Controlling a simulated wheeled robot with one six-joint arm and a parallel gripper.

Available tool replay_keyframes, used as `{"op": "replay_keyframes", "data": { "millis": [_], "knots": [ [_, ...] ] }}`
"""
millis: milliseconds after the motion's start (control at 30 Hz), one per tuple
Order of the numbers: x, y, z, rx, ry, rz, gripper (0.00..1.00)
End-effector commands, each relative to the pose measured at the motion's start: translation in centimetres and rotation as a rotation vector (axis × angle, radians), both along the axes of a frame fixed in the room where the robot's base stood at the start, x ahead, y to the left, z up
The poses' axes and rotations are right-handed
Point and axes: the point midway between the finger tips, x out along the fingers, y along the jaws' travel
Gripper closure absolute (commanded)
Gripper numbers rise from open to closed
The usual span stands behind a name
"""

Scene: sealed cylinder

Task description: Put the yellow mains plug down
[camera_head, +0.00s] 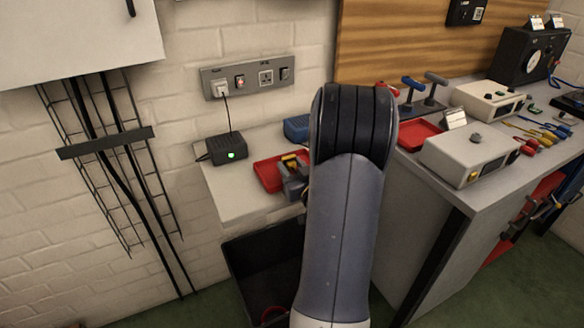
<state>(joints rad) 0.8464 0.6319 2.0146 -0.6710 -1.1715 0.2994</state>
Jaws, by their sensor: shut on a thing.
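My gripper (292,172) shows just left of my arm, over the right part of a small red tray (264,177) on the white shelf. It is shut on the yellow mains plug (289,159), of which only a small yellow part shows between the dark jaws. My arm and the jaws hide the rest of the plug. I cannot tell whether the plug touches the tray.
A black adapter box (228,148) with a green light stands left of the tray, cabled to the wall socket panel (247,77). A blue box (297,127) stands behind. The white shelf (228,201) is bare at its front left. A black bin (262,258) is below.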

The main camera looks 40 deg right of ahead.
Motion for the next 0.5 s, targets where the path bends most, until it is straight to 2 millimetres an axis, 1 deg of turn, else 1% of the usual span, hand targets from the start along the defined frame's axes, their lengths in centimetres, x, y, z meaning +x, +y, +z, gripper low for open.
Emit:
{"op": "replay_keyframes", "data": {
  "millis": [500],
  "knots": [
    [0.0,0.0,-1.4,0.002,0.006,0.000,0.99]
  ]
}}
